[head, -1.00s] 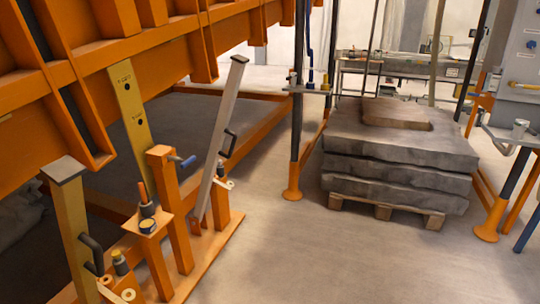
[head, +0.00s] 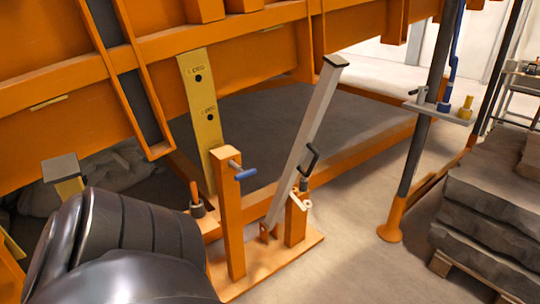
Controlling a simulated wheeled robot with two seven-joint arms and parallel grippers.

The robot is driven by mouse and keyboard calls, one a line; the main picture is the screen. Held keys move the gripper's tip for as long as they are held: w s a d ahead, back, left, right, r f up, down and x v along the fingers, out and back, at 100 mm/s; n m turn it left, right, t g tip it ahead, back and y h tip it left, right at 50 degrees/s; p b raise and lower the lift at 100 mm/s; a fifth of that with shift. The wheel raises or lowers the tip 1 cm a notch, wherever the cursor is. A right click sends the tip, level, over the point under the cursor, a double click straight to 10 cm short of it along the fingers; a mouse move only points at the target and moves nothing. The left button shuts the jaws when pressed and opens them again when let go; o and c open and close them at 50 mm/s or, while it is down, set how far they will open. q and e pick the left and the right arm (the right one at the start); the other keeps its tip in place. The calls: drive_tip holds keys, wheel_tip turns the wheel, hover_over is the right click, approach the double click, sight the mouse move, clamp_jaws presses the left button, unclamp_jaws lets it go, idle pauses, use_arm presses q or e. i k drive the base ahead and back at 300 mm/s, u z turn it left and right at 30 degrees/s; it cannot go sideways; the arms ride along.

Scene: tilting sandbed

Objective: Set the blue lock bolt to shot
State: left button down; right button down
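The blue lock bolt (head: 242,172) sticks out to the right from near the top of an orange post (head: 231,215), just right of the yellow strip with holes (head: 200,110). Its blue grip is at the outer end of a short grey rod. I cannot tell from here how deep the rod sits in the post. A dark, rounded link of my own arm fills the lower left of the head view. Neither gripper is in view.
A tilted grey lever (head: 308,140) with a black handle stands right of the bolt on the orange base plate (head: 265,265). A yellow post with a grey cap (head: 62,168) is partly hidden by my arm. Stacked grey slabs (head: 485,220) stand at right; the floor between is clear.

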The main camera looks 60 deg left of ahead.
sight(243, 174)
drive_tip(key=u, duration=0.7)
drive_tip(key=i, duration=1.05)
drive_tip(key=u, duration=0.95)
